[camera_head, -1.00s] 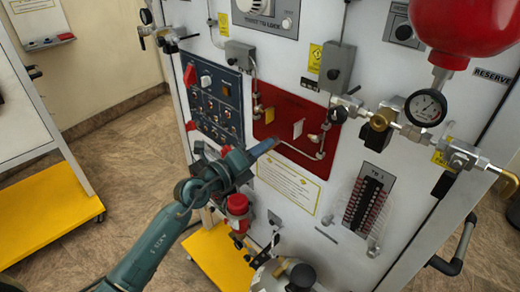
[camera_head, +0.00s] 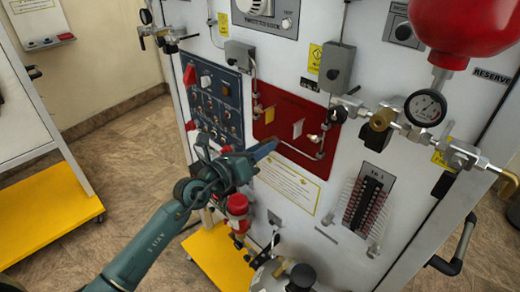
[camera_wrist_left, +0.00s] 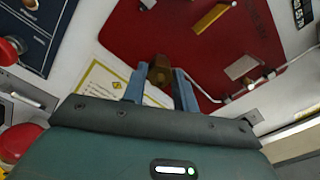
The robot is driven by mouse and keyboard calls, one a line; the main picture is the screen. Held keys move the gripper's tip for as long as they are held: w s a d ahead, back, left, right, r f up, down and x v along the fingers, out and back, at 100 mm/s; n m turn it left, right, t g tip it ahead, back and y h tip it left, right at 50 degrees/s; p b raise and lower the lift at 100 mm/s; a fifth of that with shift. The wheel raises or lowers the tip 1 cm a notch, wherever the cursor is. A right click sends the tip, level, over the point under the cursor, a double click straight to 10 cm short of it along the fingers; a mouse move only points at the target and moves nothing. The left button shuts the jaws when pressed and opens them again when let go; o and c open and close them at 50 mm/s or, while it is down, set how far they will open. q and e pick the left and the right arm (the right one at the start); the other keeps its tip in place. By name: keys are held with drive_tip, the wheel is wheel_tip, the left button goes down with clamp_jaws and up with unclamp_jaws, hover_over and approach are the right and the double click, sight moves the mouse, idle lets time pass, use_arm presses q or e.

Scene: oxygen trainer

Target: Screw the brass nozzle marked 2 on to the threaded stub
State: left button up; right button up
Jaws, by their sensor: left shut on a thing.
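My left gripper (camera_head: 268,150) is in front of the lower left of the red panel (camera_head: 312,163), above a white instruction label. In the left wrist view, its two blue fingers (camera_wrist_left: 160,88) are shut on a brass nozzle (camera_wrist_left: 160,70), which sits between the fingertips with the red panel behind it. The number on the nozzle cannot be read. In the head view the nozzle is hidden or too small to make out. I cannot pick out the threaded stub for certain in either view. My right gripper is not in view.
A yellow tag (camera_wrist_left: 212,17) and a white tag (camera_wrist_left: 240,67) stand out on the red panel, with a thin metal pipe (camera_head: 300,152) along its edge. A blue switch panel (camera_head: 215,100) is to the left. A gauge (camera_head: 425,108) and valves project at the right.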

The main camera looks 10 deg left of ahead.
use_arm(q)
drive_tip(key=m, duration=0.2)
drive_tip(key=shift+m, duration=0.4)
drive_tip(key=shift+m, duration=0.6)
drive_tip(key=o, duration=0.9)
drive_tip(key=s+a+n, duration=0.2)
drive_tip(key=s+n, duration=0.1)
drive_tip(key=shift+n, duration=0.3)
